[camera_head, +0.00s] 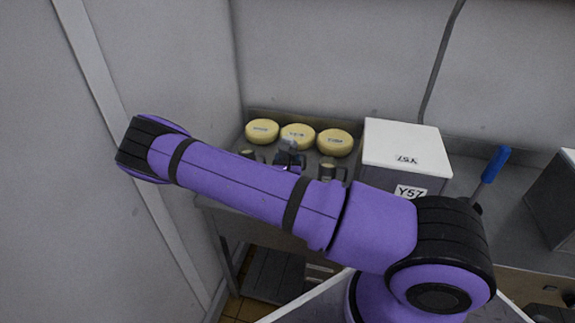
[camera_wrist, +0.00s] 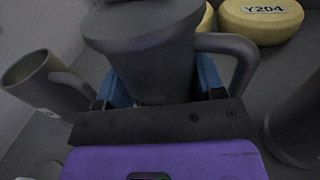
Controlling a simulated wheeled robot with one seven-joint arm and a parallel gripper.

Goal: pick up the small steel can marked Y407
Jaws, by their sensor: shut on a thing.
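A grey steel can (camera_wrist: 145,50) with a side handle fills the middle of the wrist view. My gripper (camera_wrist: 157,85) is shut on it, with a blue finger on each side. The can is upright or nearly so, and its mark does not show. In the head view my gripper (camera_head: 290,160) is small, partly behind my arm, with the held can (camera_head: 288,146) just above it. I cannot tell whether the can is clear of the table.
Other steel cans stand to the left (camera_wrist: 42,82) and right (camera_wrist: 299,125). Three yellow wheels (camera_head: 298,136) lie behind on the steel table (camera_head: 460,180), one marked Y204 (camera_wrist: 260,18). A white-topped box (camera_head: 405,145) marked Y57 stands right, beside a blue-handled tool (camera_head: 493,165). A wall is left.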

